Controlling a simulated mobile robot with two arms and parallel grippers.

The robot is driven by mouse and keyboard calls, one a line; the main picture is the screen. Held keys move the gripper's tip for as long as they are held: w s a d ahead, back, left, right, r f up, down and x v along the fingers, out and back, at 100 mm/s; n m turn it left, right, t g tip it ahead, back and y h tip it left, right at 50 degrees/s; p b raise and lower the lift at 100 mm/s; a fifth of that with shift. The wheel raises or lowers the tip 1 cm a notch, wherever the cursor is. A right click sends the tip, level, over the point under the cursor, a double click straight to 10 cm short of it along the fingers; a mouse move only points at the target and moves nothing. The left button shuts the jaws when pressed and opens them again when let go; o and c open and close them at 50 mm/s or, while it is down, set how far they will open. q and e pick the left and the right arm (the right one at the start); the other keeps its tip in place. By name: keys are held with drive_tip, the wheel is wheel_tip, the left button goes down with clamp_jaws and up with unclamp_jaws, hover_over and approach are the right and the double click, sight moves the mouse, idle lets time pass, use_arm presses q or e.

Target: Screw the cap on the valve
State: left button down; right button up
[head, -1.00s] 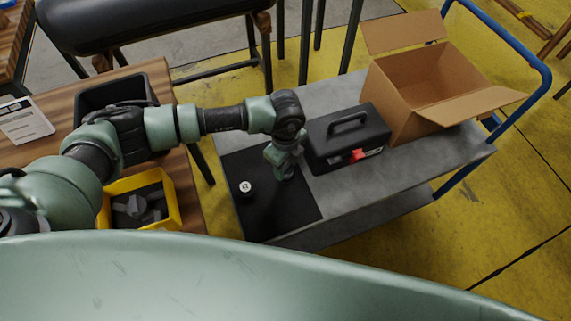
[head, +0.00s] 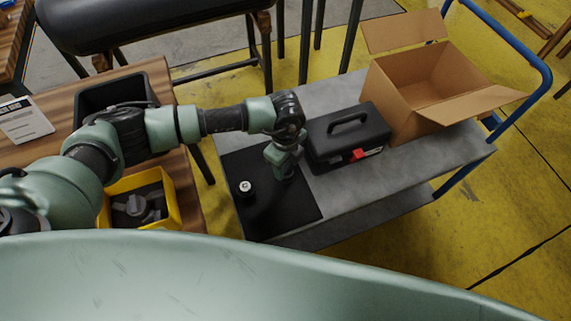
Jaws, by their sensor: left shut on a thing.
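A small round pale fitting (head: 245,187), which looks like the valve, stands on the black mat (head: 262,222) on the grey cart. My left gripper (head: 286,176) points down over the mat, to the right of the fitting and apart from it. It is shut on a small dark thing at its tips. The thing blends into the mat, so I cannot tell its shape or whether it is the cap. My right gripper is not in view.
A black toolbox (head: 346,137) with a red latch stands close right of my left gripper. An open cardboard box (head: 420,85) stands behind it. A yellow bin (head: 172,205) and a black bin (head: 108,90) stand on the wooden table at left. The mat's front is clear.

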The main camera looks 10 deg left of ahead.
use_arm(q)
drive_tip(key=shift+f, duration=0.6)
idle(1.9)
drive_tip(key=m+b, duration=0.2)
drive_tip(key=m, duration=0.1)
drive_tip(key=shift+f+m, duration=0.15)
drive_tip(key=shift+m, duration=1.25)
